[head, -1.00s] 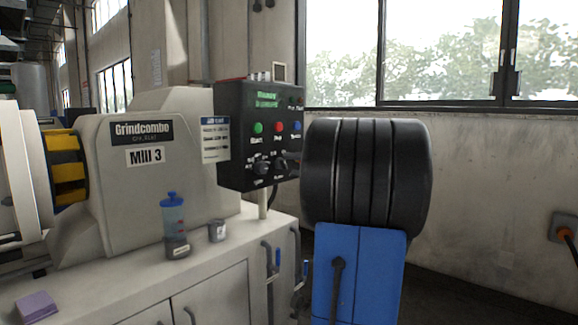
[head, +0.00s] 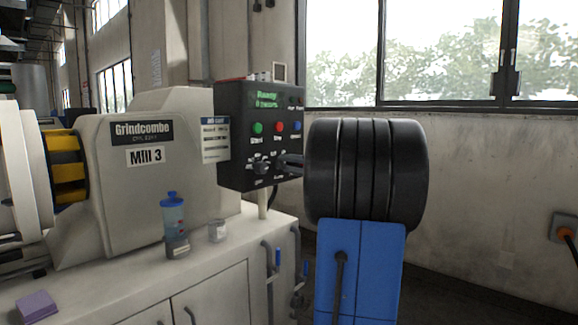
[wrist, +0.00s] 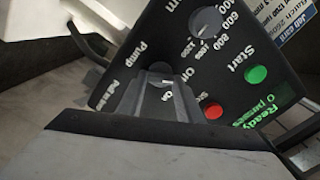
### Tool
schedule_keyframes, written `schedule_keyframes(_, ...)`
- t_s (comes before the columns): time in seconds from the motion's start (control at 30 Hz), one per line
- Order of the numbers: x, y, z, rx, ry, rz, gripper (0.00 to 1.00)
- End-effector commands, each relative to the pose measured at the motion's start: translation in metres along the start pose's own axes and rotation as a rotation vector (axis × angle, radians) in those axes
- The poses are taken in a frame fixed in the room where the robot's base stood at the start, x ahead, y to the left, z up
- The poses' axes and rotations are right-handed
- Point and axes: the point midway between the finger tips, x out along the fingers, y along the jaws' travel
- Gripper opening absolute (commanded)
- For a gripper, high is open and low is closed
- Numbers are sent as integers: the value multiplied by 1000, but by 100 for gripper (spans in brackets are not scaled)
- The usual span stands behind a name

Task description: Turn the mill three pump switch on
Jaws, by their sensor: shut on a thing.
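The black control panel (head: 240,165) of Mill 3 stands on a post, with its Pump switch at the lower right. My gripper (head: 291,160) reaches the panel from the right, and its dark tip covers most of the switch in the head view. In the wrist view, the panel (wrist: 185,50) fills the upper middle, turned on its side. The Pump label and an On mark show around the tip of my gripper (wrist: 163,100). My gripper is shut on the pump switch; the switch is mostly hidden, so its exact setting cannot be told.
A speed knob (head: 259,167) sits left of the pump switch, below green (head: 257,128), red (head: 278,127) and blue buttons. The display reads Ready. A window is behind.

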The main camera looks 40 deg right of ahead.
Motion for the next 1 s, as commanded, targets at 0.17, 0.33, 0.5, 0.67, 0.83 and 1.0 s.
schedule_keyframes(0.17, 0, 1, 0, 35, 0, 1, 10)
schedule_keyframes(0.33, 0, 1, 0, 121, 0, 1, 10)
schedule_keyframes(0.5, 0, 2, 0, 257, 0, 1, 10)
schedule_keyframes(0.67, 0, 3, 1, 409, 0, 1, 10)
schedule_keyframes(0.83, 0, 4, 1, 570, 0, 1, 10)
schedule_keyframes(1.0, 0, 4, 1, 724, 0, 1, 10)
